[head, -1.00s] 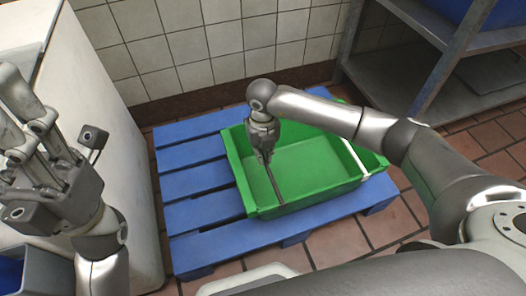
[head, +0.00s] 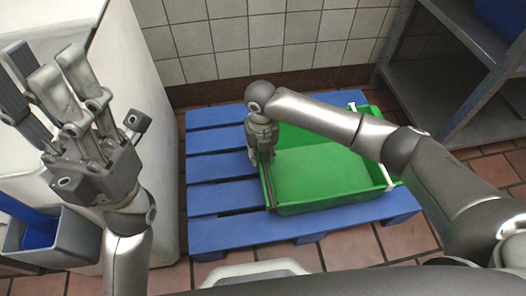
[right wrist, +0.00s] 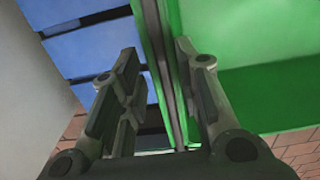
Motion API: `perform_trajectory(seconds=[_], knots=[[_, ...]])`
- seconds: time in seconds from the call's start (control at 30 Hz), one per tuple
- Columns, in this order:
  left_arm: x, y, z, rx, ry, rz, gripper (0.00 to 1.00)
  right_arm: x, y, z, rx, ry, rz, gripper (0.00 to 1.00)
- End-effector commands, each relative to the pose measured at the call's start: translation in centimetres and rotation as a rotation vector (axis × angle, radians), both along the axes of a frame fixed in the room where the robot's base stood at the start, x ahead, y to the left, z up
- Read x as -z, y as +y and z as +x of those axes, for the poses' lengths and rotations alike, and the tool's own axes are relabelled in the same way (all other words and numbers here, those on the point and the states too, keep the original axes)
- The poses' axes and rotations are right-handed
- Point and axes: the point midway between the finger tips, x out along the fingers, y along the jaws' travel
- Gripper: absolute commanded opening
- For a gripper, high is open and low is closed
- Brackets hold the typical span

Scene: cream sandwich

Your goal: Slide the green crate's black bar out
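The green crate (head: 325,172) lies on a blue pallet on the floor. Its thin black bar (head: 269,190) runs along the crate's left edge, partly hidden by my right gripper (head: 262,157). In the right wrist view the bar (right wrist: 172,75) passes between the two fingers of my right gripper (right wrist: 160,75). The fingers are apart, with a gap on each side of the bar; the left one is over the pallet, the right one over the crate. My left gripper (head: 42,95) is raised at the left, open and empty.
The blue pallet (head: 225,198) has bare slats left of the crate. A white bar (head: 386,177) shows at the crate's right end, mostly behind my right arm. A metal shelf (head: 440,75) stands at right, a white cabinet (head: 165,125) at left, and a tiled wall (head: 265,45) behind.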

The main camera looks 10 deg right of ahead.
Motion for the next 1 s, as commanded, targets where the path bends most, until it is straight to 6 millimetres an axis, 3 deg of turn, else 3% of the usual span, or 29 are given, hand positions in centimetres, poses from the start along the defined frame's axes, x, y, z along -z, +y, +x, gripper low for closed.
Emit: perform_trajectory(seconds=[0.37, 0.8, 1.0], knots=[[0.0, 0.0, 0.1, -0.001, 0.002, 0.004, 0.4, -0.7, -0.1, 0.1, 0.0, -0.002, 0.0, 0.32], [0.0, 0.0, 0.0, 0.0, 0.0, 0.0, 0.4, -9.3, -0.1, 0.1, -0.001, -0.004, -0.001, 0.32], [0.0, 0.0, 0.0, 0.0, 0.0, 0.0, 0.4, -11.5, -0.1, 0.1, 0.0, -0.001, -0.001, 0.32]])
